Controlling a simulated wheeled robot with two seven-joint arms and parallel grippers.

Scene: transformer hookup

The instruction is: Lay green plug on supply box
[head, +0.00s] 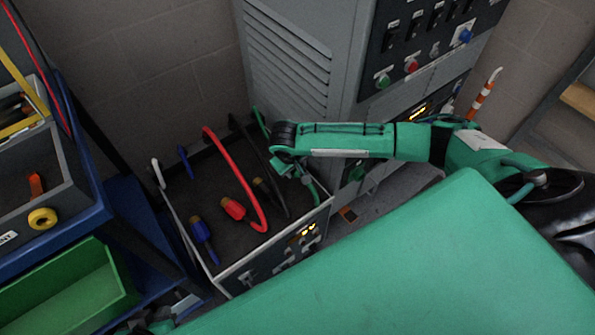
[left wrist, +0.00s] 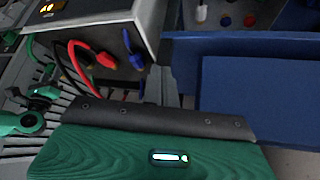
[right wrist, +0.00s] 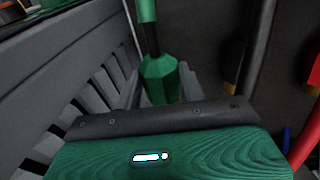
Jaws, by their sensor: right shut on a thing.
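The supply box (head: 200,180) stands at the middle left of the head view, with a dark top and lit digits on its front. It also shows at the top of the left wrist view (left wrist: 95,22). My right gripper (right wrist: 160,85) is shut around the green plug (right wrist: 158,72), whose green cable rises from it. In the head view my right arm reaches over the box's right edge, and its wrist hides most of the plug. My left gripper (left wrist: 166,88) looks shut and empty, low in front of the box's left side.
Red (head: 233,208), blue (head: 201,231) and black (head: 262,186) plugs lie on the box with their cables. A grey cabinet (head: 290,60) with switches stands behind to the right. A blue cart with a green bin (head: 75,290) stands at left.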

